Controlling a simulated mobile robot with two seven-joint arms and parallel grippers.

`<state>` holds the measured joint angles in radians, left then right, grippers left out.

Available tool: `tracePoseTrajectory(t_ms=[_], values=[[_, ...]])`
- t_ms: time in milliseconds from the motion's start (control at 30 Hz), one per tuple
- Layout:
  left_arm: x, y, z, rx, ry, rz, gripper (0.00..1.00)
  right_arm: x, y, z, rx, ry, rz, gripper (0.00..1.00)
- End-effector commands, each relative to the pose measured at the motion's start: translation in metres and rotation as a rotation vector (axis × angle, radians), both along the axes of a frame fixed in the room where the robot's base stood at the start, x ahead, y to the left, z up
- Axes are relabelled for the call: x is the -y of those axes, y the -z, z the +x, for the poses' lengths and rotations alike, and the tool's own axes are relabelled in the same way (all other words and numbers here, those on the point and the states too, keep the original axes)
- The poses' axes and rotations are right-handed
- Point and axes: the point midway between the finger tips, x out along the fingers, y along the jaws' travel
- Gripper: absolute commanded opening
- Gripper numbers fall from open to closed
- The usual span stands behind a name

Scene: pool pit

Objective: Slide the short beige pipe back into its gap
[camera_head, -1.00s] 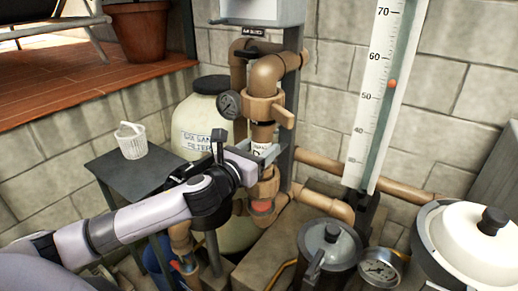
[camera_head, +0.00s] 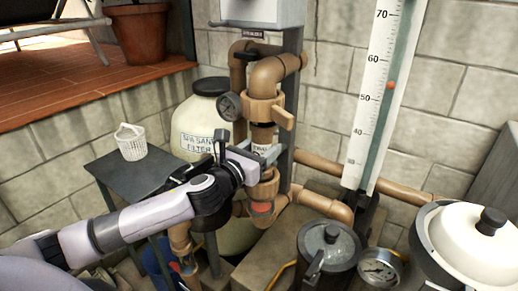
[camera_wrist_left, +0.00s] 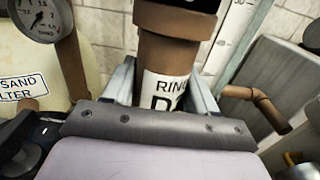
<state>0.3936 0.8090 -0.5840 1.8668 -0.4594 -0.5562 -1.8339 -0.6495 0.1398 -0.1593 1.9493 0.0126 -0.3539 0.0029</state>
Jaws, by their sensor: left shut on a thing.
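The short beige pipe (camera_head: 262,135) stands upright in the pipe column, with a white label on its front. In the left wrist view the pipe (camera_wrist_left: 163,58) stands between the two fingers, its label reading "RING" and partly cut off. My left gripper (camera_head: 266,152) is shut on it from the front left. The valve with its tan handle (camera_head: 263,108) is directly above the pipe. The lower fitting (camera_head: 265,187) is directly below, with a reddish band under it. The gripper hides the pipe's lower end, so I cannot tell how it meets the lower fitting. My right gripper is out of view.
A pressure gauge (camera_head: 229,106) sticks out left of the valve, near the sand filter tank (camera_head: 195,125). A small side table (camera_head: 120,172) carries a white basket (camera_head: 131,143). A grey lidded pot (camera_head: 328,245) and a white-lidded vessel (camera_head: 470,235) stand at right.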

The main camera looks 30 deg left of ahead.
Motion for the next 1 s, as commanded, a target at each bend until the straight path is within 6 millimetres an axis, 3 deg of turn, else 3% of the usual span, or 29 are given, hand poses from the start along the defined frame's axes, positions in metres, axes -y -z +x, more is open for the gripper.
tracePoseTrajectory(t_ms=[1000], values=[[0.001,0.01,0.009,-0.01,-0.001,-0.004,0.04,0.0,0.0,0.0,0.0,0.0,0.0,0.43]])
